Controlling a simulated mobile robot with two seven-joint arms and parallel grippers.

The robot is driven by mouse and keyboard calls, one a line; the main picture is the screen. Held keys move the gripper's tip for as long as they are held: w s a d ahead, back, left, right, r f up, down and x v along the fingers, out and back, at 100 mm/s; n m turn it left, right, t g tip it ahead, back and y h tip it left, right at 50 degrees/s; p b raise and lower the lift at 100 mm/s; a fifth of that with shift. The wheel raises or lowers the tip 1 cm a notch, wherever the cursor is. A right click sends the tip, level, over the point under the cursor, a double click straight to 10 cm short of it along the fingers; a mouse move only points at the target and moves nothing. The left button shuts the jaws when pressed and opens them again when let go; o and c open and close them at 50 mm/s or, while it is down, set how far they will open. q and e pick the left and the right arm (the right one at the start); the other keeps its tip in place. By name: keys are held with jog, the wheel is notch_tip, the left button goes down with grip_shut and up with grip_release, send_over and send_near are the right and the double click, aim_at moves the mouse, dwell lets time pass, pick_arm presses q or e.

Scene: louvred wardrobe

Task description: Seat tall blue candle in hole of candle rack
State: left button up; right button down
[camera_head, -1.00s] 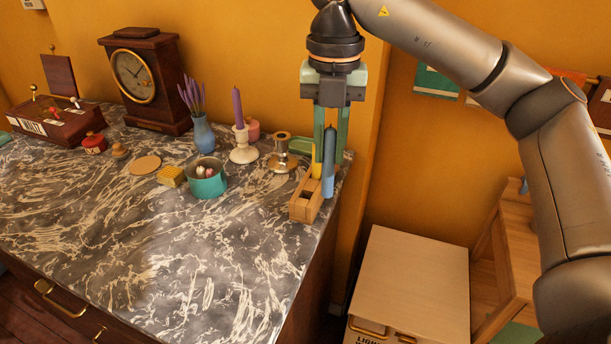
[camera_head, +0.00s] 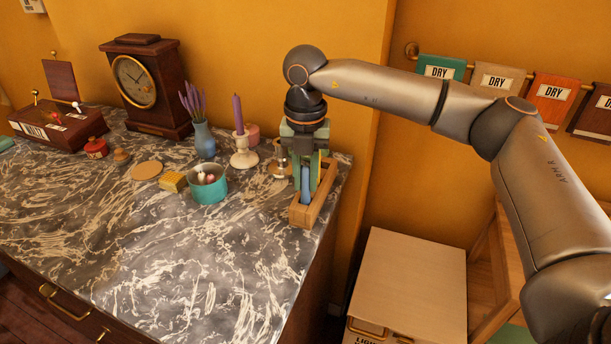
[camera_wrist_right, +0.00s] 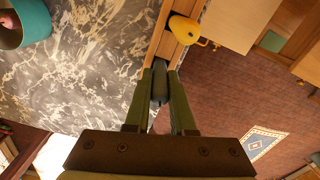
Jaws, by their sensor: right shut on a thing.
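The wooden candle rack (camera_head: 300,217) lies along the right edge of the marble worktop; the right wrist view shows part of it (camera_wrist_right: 163,46). My right gripper (camera_head: 306,188) points down over the rack. It is shut on the tall blue candle (camera_head: 305,192), which stands about upright between the fingers and looks dark in the right wrist view (camera_wrist_right: 160,82). The candle's lower end is at the rack, but I cannot tell whether it is inside a hole. My left gripper is out of view.
The worktop (camera_head: 190,255) is clear in front. Its right edge drops off beside the rack.

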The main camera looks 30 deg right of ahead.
jog(key=shift+f, duration=0.1)
jog(key=c, duration=1.2)
grip_release()
jog(key=o, duration=0.4)
jog(key=shift+o, duration=0.2)
jog(key=shift+r, duration=0.65)
notch_tip(320, 180, up, 11)
